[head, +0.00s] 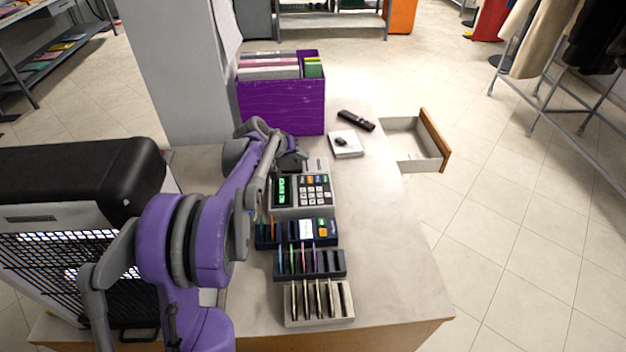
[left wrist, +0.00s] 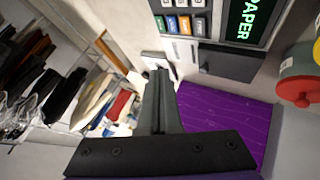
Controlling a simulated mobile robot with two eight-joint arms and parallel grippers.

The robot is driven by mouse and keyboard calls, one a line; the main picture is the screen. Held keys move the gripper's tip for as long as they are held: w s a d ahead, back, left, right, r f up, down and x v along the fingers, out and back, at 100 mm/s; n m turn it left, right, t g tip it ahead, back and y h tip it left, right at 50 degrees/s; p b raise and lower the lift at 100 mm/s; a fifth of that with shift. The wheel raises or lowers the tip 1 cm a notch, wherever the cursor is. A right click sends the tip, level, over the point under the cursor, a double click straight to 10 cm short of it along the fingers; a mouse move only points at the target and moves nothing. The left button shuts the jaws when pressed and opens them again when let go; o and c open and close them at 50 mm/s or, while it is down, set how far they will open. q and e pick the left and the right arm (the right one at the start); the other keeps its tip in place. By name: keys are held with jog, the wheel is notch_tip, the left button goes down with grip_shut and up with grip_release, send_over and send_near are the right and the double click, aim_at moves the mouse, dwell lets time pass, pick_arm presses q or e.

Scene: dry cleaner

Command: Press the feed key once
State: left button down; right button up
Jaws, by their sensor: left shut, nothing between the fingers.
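A grey register (head: 301,206) with a keypad (head: 315,189) and a lit green display (head: 283,189) stands on the counter. In the left wrist view its display (left wrist: 246,18) reads PAPER, beside a row of coloured keys (left wrist: 184,26). I cannot read the key labels, so I cannot tell which is the feed key. My left gripper (head: 292,160) is at the far edge of the register, above it. In the left wrist view the gripper (left wrist: 160,76) is shut and empty, its tips apart from the keys. My right gripper is in neither view.
A purple box of folders (head: 281,107) stands behind the register. A white pad (head: 346,144) and a black handset (head: 356,121) lie to its right, by an open drawer (head: 405,141). Slotted racks (head: 318,309) stand in front. The counter's right side is clear.

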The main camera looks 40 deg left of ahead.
aim_at(300, 182)
pick_arm(q)
jog(key=shift+w+a+f, duration=0.2)
jog(key=shift+w+a, duration=0.4)
jog(key=shift+a, duration=0.3)
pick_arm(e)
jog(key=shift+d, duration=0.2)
pick_arm(q)
jog(key=shift+f, duration=0.15)
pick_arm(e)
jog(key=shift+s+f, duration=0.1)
pick_arm(q)
notch_tip(300, 182, down, 8)
jog(key=b, duration=0.4)
jog(key=shift+b, duration=0.35)
jog(key=shift+f, duration=0.25)
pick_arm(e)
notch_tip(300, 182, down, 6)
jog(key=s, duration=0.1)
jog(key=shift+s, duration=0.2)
pick_arm(q)
jog(key=shift+f+b, duration=0.45)
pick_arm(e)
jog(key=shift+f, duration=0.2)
